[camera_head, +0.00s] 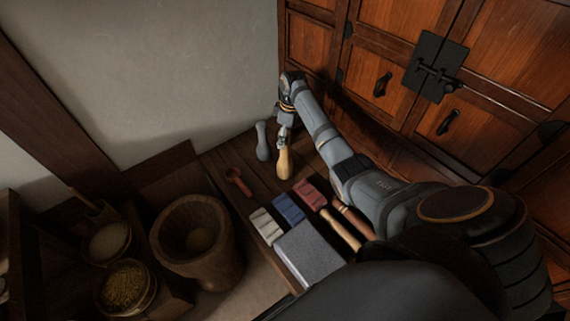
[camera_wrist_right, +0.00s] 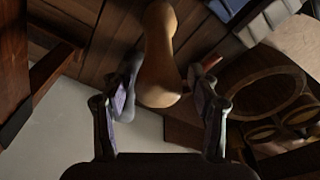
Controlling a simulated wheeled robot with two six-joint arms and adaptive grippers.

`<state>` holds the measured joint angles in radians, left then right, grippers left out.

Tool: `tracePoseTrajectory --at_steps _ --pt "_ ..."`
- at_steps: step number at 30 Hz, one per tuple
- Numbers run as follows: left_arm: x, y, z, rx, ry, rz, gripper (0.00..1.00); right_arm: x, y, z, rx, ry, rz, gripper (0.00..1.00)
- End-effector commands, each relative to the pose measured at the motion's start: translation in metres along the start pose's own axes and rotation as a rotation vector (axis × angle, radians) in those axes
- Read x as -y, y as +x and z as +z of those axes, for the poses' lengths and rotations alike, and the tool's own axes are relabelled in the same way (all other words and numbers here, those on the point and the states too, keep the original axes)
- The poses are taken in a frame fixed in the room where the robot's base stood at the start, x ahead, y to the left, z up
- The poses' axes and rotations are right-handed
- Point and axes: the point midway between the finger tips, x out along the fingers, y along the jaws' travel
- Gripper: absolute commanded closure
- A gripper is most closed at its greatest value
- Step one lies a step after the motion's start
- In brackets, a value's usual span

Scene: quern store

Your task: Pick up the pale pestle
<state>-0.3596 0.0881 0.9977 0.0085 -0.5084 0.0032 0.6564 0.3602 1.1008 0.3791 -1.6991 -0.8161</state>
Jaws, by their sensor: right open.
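The pale pestle (camera_head: 284,162) is yellowish wood and stands on the dark plank bench, close to the wall. In the right wrist view the pale pestle (camera_wrist_right: 160,72) shows large, its rounded end between my fingers. My right gripper (camera_head: 284,132) is at the pestle's upper end in the head view. In the right wrist view the gripper (camera_wrist_right: 158,98) is open, with a finger on each side and visible gaps to the pestle. A grey pestle (camera_head: 262,141) stands just left of it; it also shows behind one finger in the wrist view (camera_wrist_right: 127,92). My left gripper is out of view.
Nearby on the bench are a red-brown spoon (camera_head: 238,181), white (camera_head: 266,224), blue (camera_head: 289,208) and red (camera_head: 310,193) blocks, a grey slab (camera_head: 308,254) and wooden handles (camera_head: 341,229). A large mortar (camera_head: 197,243) stands left. A wooden cabinet (camera_head: 400,80) rises behind my arm.

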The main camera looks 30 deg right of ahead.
Motion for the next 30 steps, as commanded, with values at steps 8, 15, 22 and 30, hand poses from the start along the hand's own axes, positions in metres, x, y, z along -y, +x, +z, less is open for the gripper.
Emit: tracePoseTrajectory --at_steps 8,15,22,30 --pt "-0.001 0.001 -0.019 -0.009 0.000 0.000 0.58 -0.002 0.042 0.002 0.000 0.001 -0.002 0.39" --pt "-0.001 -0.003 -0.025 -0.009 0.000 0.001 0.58 -0.002 0.051 0.002 -0.001 -0.001 0.001 0.39" --pt "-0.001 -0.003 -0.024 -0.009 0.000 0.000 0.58 -0.002 0.051 0.002 0.000 0.000 0.001 0.58" --pt "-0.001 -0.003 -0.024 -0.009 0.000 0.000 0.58 -0.002 0.051 0.002 0.000 0.000 0.001 0.95"
